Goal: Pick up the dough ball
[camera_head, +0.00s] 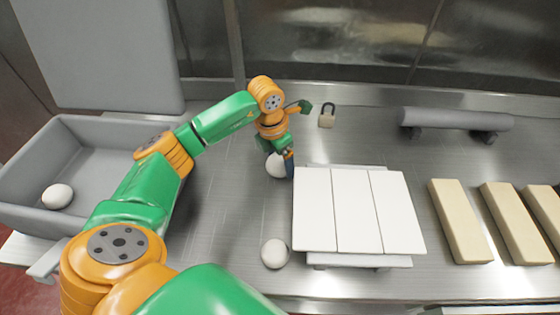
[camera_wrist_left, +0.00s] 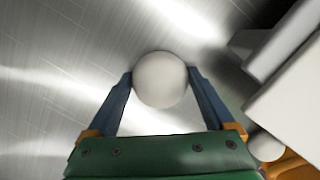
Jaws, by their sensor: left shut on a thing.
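A white dough ball (camera_head: 276,166) is at my left gripper (camera_head: 283,160), just left of the white slabs. In the left wrist view the same dough ball (camera_wrist_left: 160,79) sits between the two blue fingers of my left gripper (camera_wrist_left: 160,82), which is shut on it. I cannot tell whether the ball touches the steel surface. A second dough ball (camera_head: 275,253) lies on the counter nearer the front, and it also shows in the left wrist view (camera_wrist_left: 267,147). A third dough ball (camera_head: 57,196) lies in the grey bin. My right gripper is not in view.
White slabs (camera_head: 357,212) lie side by side on a stand right of the held ball. Several beige blocks (camera_head: 459,222) lie to the right. A padlock-shaped object (camera_head: 327,115) and a grey bar (camera_head: 455,120) are behind. The grey bin (camera_head: 100,132) is at left.

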